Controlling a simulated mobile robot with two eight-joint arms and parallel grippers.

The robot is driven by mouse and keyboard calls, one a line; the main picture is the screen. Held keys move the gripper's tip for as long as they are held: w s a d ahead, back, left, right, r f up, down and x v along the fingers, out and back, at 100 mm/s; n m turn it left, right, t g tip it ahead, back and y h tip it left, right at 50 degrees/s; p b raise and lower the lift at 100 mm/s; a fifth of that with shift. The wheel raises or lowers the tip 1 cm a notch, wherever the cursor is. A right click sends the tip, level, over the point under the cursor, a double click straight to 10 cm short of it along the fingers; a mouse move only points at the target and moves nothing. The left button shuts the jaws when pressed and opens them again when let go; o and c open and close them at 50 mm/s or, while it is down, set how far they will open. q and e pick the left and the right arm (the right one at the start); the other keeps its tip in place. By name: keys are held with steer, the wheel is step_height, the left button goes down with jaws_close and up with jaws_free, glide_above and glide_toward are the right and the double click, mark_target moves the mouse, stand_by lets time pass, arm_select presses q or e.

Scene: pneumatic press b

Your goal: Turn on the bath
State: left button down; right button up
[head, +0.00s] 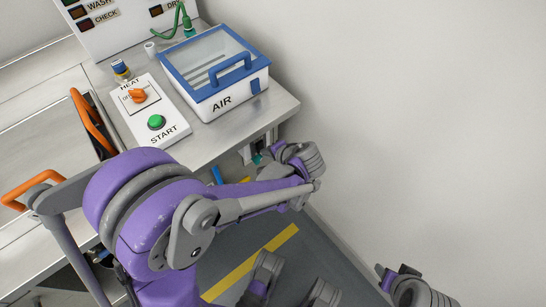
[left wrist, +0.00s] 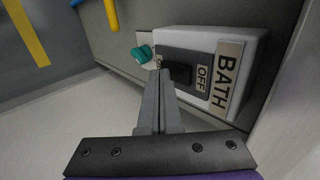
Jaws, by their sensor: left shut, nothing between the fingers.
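The bath switch is a white box (left wrist: 225,48) labelled BATH in the left wrist view. It has a dark plate marked OFF and a black switch lever (left wrist: 178,72). My left gripper (left wrist: 160,76) is shut and empty, with its fingertips right beside the lever's end. I cannot tell whether they touch it. In the head view my left arm reaches past the bench's right end, and its wrist hides most of the switch area below the bench edge. My right gripper is not clearly visible.
A teal knob (left wrist: 142,53) sits close beside the fingertips. On the bench stand a blue-lidded AIR box (head: 205,108) and a HEAT/START panel (head: 178,131) with a green button (head: 156,122). A bare wall (head: 420,110) is at the right.

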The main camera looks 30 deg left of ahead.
stand_by(0.3)
stand_by(0.4)
steer(key=shift+r+p, duration=0.55)
steer(key=shift+r, duration=0.15)
steer(key=shift+s, duration=0.1)
